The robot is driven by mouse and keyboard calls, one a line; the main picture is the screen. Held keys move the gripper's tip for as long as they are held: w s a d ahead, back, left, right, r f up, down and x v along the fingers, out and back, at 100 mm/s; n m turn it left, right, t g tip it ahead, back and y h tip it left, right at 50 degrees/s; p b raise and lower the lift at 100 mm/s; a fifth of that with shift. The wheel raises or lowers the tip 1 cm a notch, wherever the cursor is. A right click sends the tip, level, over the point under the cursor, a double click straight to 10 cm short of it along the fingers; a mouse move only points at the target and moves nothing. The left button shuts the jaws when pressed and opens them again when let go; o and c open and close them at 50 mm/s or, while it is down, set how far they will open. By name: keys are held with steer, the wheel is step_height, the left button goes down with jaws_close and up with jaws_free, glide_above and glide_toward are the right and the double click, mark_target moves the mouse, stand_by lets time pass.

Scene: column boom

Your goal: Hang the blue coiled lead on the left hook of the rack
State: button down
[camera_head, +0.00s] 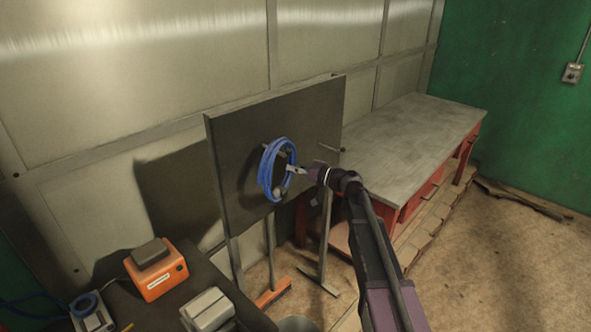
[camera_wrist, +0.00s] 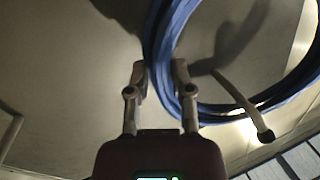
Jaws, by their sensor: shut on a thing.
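The blue coiled lead (camera_head: 267,172) is upright in front of the dark rack panel (camera_head: 312,120), on its left part. My gripper (camera_head: 293,170) is shut on the coil's right side in the head view. In the wrist view the coil's strands (camera_wrist: 158,45) run between my two fingertips (camera_wrist: 160,78). The left hook (camera_wrist: 238,100) starts inside the loop and its dark tip crosses in front of the strands, so it appears to pass through the loop. Whether the coil's weight rests on the hook I cannot tell. The right hook (camera_head: 329,148) is bare.
A workbench (camera_head: 420,130) with a grey top and red frame stands right of the rack. A dark table at the lower left carries an orange box (camera_head: 157,273), a grey device (camera_head: 207,310) and another small device with a blue cable. The panel's right part is clear.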

steer(key=shift+w+a+f, duration=0.15)
steer(key=shift+a+f, duration=0.05)
steer(key=shift+f, duration=0.15)
steer(key=shift+f+b, duration=0.1)
steer(key=shift+b, duration=0.25)
stand_by(0.3)
steer(key=shift+c, duration=2.2)
jaws_free()
steer(key=v, duration=1.2)
